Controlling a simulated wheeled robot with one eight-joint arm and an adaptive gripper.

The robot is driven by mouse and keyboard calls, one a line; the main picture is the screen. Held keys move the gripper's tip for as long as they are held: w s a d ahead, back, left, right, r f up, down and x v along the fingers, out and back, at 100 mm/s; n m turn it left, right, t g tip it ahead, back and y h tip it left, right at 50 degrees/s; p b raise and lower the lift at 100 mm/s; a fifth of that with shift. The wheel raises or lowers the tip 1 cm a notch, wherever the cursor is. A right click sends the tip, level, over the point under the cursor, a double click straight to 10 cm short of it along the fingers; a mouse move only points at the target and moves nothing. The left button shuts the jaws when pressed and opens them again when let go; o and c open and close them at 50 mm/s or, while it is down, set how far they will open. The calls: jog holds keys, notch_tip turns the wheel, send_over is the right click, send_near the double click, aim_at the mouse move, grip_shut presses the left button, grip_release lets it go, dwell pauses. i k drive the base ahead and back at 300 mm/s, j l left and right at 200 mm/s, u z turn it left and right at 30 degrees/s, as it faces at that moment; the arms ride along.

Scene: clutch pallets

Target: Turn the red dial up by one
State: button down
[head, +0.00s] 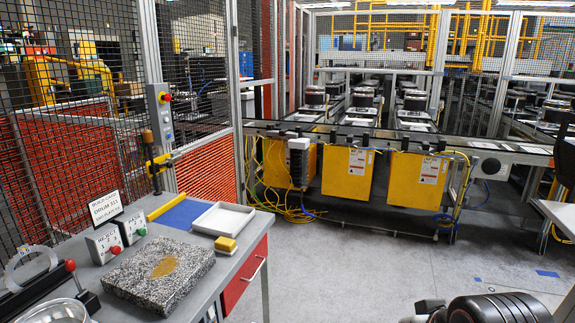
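The red dial (116,250) is a small round knob on the front of a light grey box (101,245) on the workbench at the left. The lettering on the box is too small to read surely, and I cannot tell the dial's setting. A similar box (127,225) with a green dial (141,232) stands just behind it to the right. My gripper cannot be made out; only dark parts of my own arm show at the bottom right, well away from the dials.
Mesh fencing stands behind. The grey floor (360,270) to the right is open.

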aim_at(116, 250)
jog(key=u, duration=1.5)
